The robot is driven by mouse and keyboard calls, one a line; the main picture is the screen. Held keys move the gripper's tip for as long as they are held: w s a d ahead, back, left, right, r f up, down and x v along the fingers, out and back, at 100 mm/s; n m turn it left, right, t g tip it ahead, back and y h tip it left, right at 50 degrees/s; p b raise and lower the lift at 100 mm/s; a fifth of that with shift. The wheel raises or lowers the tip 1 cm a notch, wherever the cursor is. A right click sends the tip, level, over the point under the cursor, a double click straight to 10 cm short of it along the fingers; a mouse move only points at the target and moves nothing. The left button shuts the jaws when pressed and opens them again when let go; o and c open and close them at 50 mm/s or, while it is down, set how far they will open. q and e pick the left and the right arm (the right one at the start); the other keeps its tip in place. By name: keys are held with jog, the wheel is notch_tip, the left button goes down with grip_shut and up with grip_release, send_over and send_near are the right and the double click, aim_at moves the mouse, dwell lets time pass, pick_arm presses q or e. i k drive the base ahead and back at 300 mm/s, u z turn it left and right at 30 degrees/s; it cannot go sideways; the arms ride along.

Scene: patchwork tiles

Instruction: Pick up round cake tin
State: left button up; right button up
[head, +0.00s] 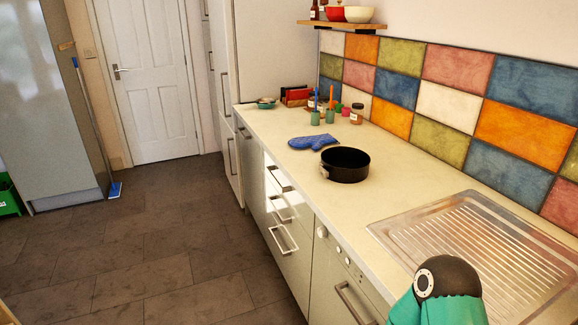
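A round black tin (345,168) with an open top sits upright on the pale worktop (400,188), near its front edge. It matches the round cake tin, and nothing hides it. Neither of my grippers is in view. A teal and black link of my arm shows at the bottom right, well apart from the tin.
A blue oven mitt (312,142) lies just behind the tin. Small jars (356,113) and green cups stand farther back by the tiled wall. A ridged metal drainer (470,245) lies nearer me. The drawer handles (284,240) stick out below the worktop.

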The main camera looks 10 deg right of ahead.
aim_at(344, 164)
jog(key=u, duration=0.45)
jog(key=i, duration=2.05)
jog(key=u, duration=1.35)
jog(key=i, duration=0.15)
jog(key=z, duration=2.7)
jog(key=k, duration=0.5)
jog(key=z, duration=0.25)
jog(key=i, duration=0.5)
jog(key=u, duration=0.15)
